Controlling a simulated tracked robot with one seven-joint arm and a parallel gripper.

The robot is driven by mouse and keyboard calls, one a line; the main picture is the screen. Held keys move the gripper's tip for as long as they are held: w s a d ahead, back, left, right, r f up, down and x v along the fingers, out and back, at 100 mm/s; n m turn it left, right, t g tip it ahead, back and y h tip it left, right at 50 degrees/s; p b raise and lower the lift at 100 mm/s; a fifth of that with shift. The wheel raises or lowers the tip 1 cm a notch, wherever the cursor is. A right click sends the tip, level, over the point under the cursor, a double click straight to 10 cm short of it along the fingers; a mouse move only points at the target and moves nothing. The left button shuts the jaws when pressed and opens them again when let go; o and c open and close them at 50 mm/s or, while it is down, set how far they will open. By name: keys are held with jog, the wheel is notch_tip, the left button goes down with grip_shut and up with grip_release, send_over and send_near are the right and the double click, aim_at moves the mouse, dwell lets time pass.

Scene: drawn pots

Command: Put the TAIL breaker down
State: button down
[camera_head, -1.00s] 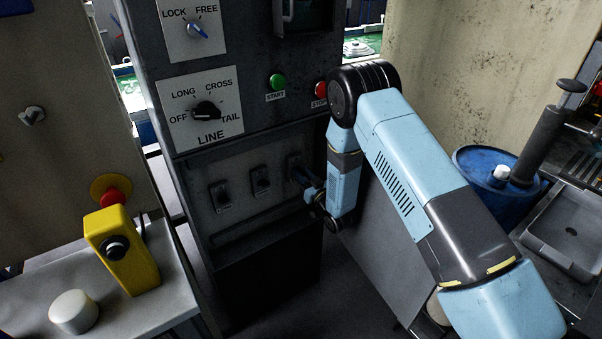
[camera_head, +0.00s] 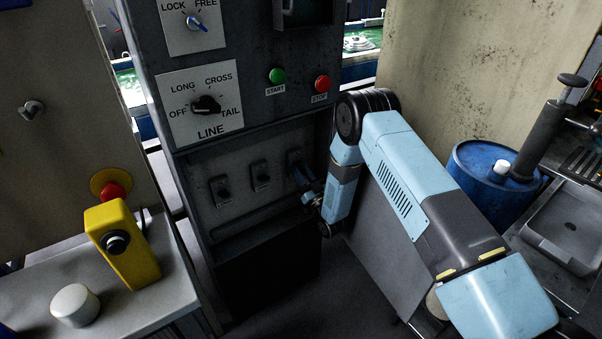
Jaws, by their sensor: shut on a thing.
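Three small dark breakers sit in a row on the grey cabinet's lower panel: a left one (camera_head: 221,190), a middle one (camera_head: 260,176) and a right one (camera_head: 294,158). Their labels are too small to read, so I cannot confirm which is TAIL. My gripper (camera_head: 303,178) reaches in from the right and is at the right breaker, shut on its lever. The fingers and my wrist hide most of that lever, so its exact position is unclear.
Above the breakers are a LINE dial (camera_head: 206,105), a green START button (camera_head: 277,75) and a red STOP button (camera_head: 322,84). A yellow box (camera_head: 124,245) stands on the left bench. A blue drum (camera_head: 480,185) stands at right, beyond my arm.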

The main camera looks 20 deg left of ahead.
jog(key=shift+w+d+f, duration=0.1)
jog(key=shift+d+f, duration=0.1)
jog(key=shift+d, duration=0.05)
jog(key=c, duration=0.9)
grip_release()
jog(key=shift+a+r, duration=0.1)
jog(key=shift+r, duration=0.1)
